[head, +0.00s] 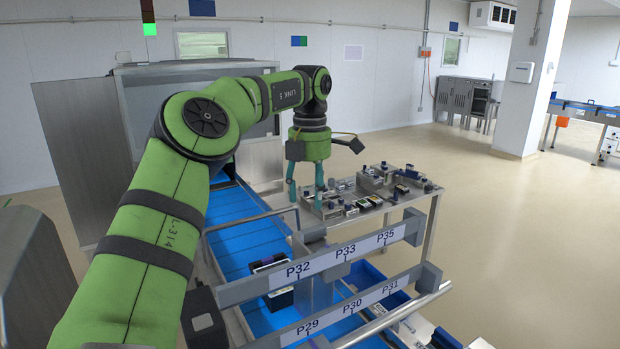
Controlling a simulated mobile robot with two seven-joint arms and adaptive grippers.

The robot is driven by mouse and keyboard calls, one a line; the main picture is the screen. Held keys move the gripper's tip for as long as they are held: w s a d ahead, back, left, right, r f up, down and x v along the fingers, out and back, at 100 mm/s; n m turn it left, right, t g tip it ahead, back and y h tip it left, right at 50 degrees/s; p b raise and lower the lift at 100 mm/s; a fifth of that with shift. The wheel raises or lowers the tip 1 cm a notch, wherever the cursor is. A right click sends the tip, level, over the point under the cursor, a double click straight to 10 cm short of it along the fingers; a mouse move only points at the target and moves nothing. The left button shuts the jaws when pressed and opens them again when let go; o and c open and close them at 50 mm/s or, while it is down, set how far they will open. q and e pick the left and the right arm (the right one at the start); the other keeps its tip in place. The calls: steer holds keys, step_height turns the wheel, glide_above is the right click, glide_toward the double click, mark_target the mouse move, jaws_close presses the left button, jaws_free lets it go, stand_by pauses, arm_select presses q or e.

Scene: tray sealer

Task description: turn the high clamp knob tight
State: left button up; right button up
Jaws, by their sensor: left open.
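My left gripper (305,200) points downward with its two teal fingers apart and nothing visible between them. It is above and behind the upper label rail (330,258), which is marked P32, P33 and P35. I cannot single out the high clamp knob with certainty. A dark block with a grey round face (202,321) is at the lower left, well away from the gripper. Dark end blocks sit at the right ends of the upper rail (414,226) and the lower rail (429,277). My right gripper is not in view.
A blue conveyor (243,235) runs under my left arm and the rails, carrying a dark tray (281,299). A metal table (395,215) with several small parts stands behind the rails. The floor on the right (520,240) is clear.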

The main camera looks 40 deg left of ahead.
arm_select(q)
steer(key=shift+r, duration=1.75)
